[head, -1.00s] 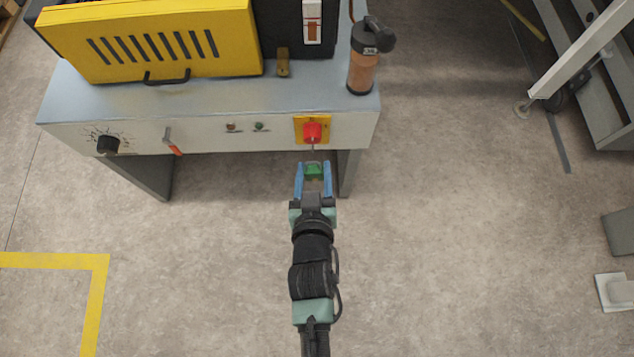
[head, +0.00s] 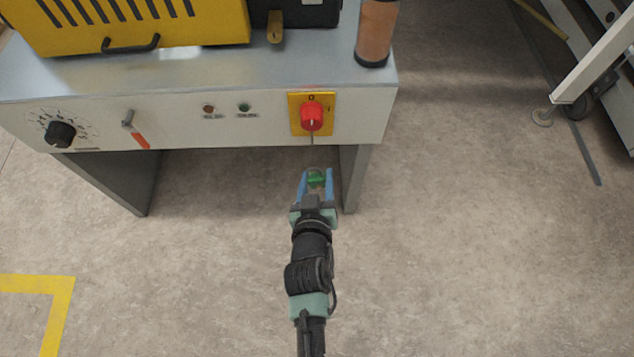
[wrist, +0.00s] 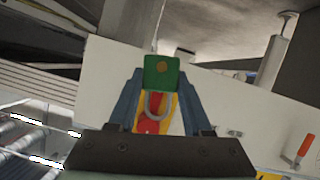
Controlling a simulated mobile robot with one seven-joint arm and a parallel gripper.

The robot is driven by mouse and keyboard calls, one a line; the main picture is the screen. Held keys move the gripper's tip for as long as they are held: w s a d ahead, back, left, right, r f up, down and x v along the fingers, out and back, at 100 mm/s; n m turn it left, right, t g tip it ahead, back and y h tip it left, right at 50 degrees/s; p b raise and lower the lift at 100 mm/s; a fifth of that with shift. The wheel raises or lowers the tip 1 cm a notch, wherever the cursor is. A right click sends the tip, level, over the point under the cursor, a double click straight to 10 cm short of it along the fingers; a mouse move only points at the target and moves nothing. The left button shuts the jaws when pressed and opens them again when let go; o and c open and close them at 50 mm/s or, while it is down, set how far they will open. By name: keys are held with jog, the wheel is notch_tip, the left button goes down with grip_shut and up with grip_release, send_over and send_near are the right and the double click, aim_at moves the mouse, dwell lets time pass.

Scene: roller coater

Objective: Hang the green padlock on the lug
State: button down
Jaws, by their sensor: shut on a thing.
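The green padlock (head: 316,178) is held between the blue fingers of my gripper (head: 316,174). In the wrist view the green padlock (wrist: 161,73) sits between the fingertips, its grey shackle toward the palm side of the picture. My gripper is just below and in front of the red rotary switch (head: 311,116) on its yellow plate, with a gap between. A thin grey lug (head: 312,139) appears to hang under the red knob. In the wrist view the red and yellow switch shows behind the padlock, and the lug cannot be made out.
The white front panel (head: 230,118) carries a black dial (head: 60,134), an orange-handled lever (head: 136,130) and two small lamps. An orange cylinder (head: 376,32) stands on the metal top. The table leg (head: 354,180) is close to the right of my gripper. Open floor lies in front.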

aim_at(317, 140)
jog(key=shift+w+f+b, duration=0.2)
jog(key=shift+w+b, duration=0.3)
jog(key=shift+w, duration=1.35)
jog(key=shift+w+f+b, duration=0.15)
jog(key=shift+w+b, duration=0.35)
jog(key=shift+w, duration=1.3)
jog(key=shift+w+f+b, duration=0.35)
jog(key=shift+w+b, duration=0.2)
jog(key=shift+w, duration=0.05)
jog(key=shift+r, duration=0.1)
jog(key=shift+w+b, duration=0.15)
jog(key=shift+b, duration=0.15)
jog(key=shift+c, duration=1.3)
grip_release()
jog(key=shift+s+p, duration=0.3)
jog(key=shift+s, duration=0.2)
jog(key=p+v, duration=0.3)
jog(key=v, duration=0.9)
jog(key=shift+s+p, duration=0.25)
jog(key=shift+p, duration=0.15)
jog(key=shift+r, duration=0.15)
